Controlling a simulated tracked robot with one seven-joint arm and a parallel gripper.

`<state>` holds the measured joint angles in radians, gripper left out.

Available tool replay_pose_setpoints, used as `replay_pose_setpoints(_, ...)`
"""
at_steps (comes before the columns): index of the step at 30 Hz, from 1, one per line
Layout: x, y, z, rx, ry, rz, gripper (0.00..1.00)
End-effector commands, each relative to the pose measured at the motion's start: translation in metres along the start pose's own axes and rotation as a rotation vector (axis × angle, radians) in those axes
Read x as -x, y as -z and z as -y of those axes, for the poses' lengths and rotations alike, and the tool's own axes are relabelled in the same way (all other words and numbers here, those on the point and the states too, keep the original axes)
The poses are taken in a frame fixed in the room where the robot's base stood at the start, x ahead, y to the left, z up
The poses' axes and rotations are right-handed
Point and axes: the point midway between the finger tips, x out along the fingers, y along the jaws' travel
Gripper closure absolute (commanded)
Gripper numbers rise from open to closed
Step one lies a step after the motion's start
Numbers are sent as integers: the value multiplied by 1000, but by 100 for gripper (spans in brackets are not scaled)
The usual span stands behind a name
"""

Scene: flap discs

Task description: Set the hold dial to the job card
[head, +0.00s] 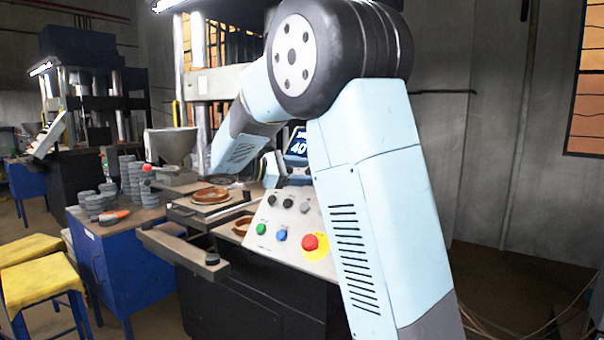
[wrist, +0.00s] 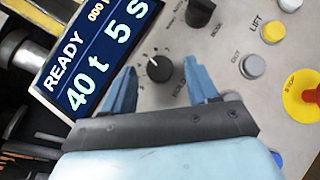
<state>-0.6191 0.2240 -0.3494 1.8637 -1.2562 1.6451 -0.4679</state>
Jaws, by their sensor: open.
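The hold dial (wrist: 159,68) is a round black knob with a white pointer mark, on the grey control panel beside its HOLD lettering. In the wrist view its mark points to the upper left. My gripper (wrist: 160,78) is open, with one blue finger on each side of the dial. Gaps show between the fingers and the knob, and the jaws are not closed on it. The display (wrist: 95,55) reads READY, 40 t and 5 s; part of it also shows in the head view (head: 298,147). I cannot make out a job card in either view.
A black knob (wrist: 199,12), a yellow LIFT button (wrist: 273,32), a grey button (wrist: 252,67) and a red stop button (head: 310,242) share the panel. Brown discs (head: 210,195) lie on the press at left. Stacked grey discs (head: 131,180) stand on a blue cabinet (head: 120,262).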

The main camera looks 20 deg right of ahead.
Motion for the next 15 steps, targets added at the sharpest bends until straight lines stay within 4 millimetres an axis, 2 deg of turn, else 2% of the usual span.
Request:
replay_pose_setpoints(5, 21, 1, 0, 0, -2, -2, 41)
replay_pose_setpoints(15, 88, 2, 0, 1, -3, -2, 41)
